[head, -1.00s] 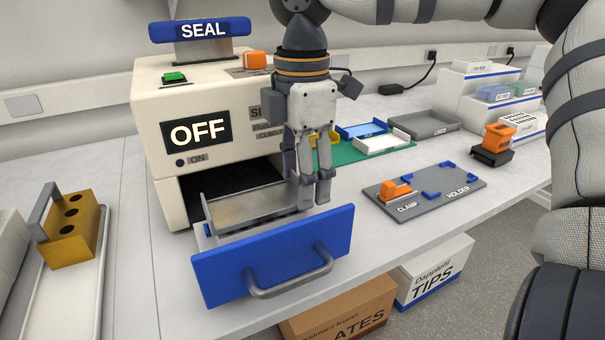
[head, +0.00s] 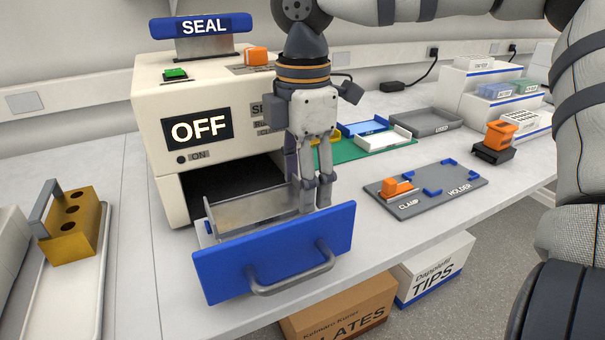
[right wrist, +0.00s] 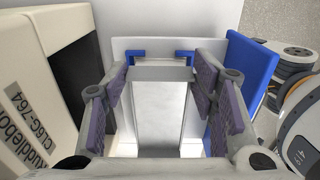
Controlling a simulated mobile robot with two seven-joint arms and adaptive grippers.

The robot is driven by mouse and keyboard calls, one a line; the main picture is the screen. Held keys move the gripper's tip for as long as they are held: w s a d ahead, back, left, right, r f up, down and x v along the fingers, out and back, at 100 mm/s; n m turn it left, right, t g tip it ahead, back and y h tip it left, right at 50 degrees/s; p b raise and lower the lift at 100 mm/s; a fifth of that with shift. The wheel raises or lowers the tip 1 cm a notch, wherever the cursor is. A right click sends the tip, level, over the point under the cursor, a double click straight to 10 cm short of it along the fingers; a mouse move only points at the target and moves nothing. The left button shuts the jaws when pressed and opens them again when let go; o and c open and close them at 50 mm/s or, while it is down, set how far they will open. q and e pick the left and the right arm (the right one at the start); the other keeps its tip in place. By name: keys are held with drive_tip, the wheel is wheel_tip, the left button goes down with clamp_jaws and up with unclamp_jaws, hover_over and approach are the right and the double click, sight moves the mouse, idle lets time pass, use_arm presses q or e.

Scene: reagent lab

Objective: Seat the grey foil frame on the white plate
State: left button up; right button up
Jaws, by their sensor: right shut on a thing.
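The grey foil frame (head: 250,208) is a shiny flat piece lying level inside the open drawer of the sealer. It also shows in the right wrist view as a grey bar (right wrist: 162,74) and pale flat face between the fingers. My right gripper (head: 316,200) points down at the drawer's right end, shut on the frame's end. The white plate cannot be made out clearly; the frame and drawer front hide what lies beneath. Whether the frame touches anything below cannot be told. My left gripper is not in view.
The sealer (head: 210,105) reads OFF and stands behind the drawer. The blue drawer front (head: 272,262) rises before the frame. A grey clamp holder (head: 440,187) and a green mat (head: 345,157) with trays lie right. A brass block (head: 72,235) stands left.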

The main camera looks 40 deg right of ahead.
drive_tip(key=shift+f, duration=0.1)
idle(0.5)
drive_tip(key=o, duration=0.8)
drive_tip(key=shift+r, duration=3.5)
